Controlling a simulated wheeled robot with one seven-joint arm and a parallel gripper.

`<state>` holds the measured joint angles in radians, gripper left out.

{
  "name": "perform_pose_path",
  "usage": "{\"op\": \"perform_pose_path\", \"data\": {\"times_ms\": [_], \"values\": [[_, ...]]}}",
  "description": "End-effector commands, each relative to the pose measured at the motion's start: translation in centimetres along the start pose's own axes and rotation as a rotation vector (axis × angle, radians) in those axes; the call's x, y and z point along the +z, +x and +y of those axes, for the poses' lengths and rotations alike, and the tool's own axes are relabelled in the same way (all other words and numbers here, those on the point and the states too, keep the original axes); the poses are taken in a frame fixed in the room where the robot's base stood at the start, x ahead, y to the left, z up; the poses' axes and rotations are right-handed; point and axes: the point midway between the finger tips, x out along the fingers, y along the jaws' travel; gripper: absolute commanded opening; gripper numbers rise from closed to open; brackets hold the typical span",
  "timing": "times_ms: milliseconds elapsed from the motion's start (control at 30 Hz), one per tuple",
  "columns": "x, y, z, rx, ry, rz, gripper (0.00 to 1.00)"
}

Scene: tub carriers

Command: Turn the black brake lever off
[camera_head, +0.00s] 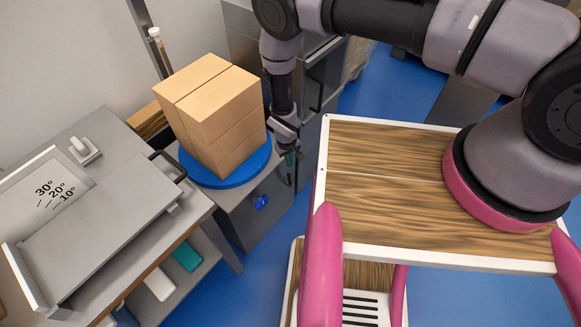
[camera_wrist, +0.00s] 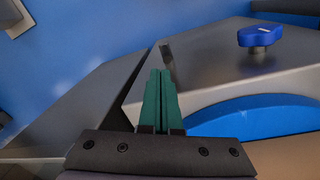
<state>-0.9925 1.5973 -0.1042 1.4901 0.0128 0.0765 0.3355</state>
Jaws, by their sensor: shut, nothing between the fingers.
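My gripper (camera_head: 290,158) hangs beside the right edge of the blue round turntable in the head view. In the wrist view its green fingers (camera_wrist: 161,74) are together with nothing between them, pointing along the edge of the grey stand. A small dark stub (camera_wrist: 167,52) shows just beyond the fingertips at the stand's edge; it may be the black brake lever, but I cannot tell for sure. I cannot tell whether the fingers touch it. In the head view I cannot make out the lever near my gripper.
Cardboard boxes (camera_head: 218,115) are stacked on the blue turntable (camera_head: 196,175). A blue knob (camera_head: 262,202) is on the stand's front and shows in the wrist view (camera_wrist: 262,37). A grey tilt table (camera_head: 100,215) stands left.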

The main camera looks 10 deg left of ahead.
Motion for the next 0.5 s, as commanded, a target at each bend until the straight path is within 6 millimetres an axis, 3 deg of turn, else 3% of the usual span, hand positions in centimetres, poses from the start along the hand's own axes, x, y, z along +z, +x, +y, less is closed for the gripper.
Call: {"op": "perform_pose_path", "data": {"times_ms": [100,300,500], "values": [[-0.4,0.0,2.5,-0.040,0.354,-0.038,0.00],[-1.2,-0.2,5.8,-0.113,0.958,-0.115,0.00],[-1.9,-0.4,7.4,-0.158,1.292,-0.163,0.00]]}}
